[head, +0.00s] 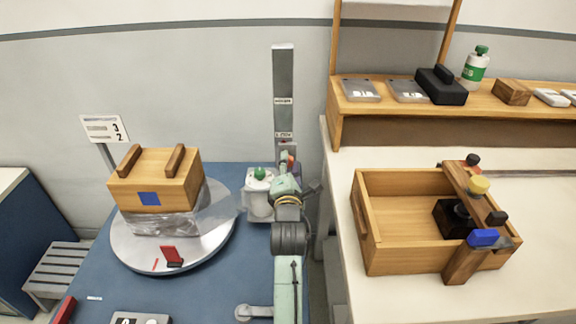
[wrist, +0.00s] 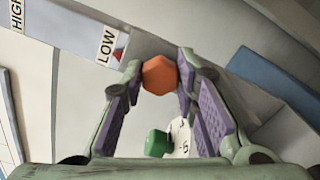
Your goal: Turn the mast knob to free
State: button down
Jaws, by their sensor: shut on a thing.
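The mast (head: 284,85) is a grey upright post behind my arm in the head view. The mast knob (wrist: 160,76) is orange and many-sided, between my fingertips in the wrist view. My gripper (wrist: 158,72) is shut on it, with a purple-padded finger at each side. In the head view my gripper (head: 289,172) is at the mast's lower part and mostly covers the knob. A LOW label (wrist: 106,44) with a red pointer (wrist: 119,54) beside it shows near the knob. I cannot tell which setting the knob is at.
A green knob (wrist: 156,143) over a white dial (wrist: 181,138) is close below the fingers. A film-wrapped wooden box (head: 155,180) stands on a round turntable (head: 140,257) at left. A bench (head: 450,300) with a wooden tool tray (head: 362,212) is at right.

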jog(key=shift+n, duration=0.6)
jog(key=c, duration=1.3)
grip_release()
jog(key=shift+s, duration=0.1)
jog(key=s, duration=1.2)
jog(key=shift+w, duration=0.15)
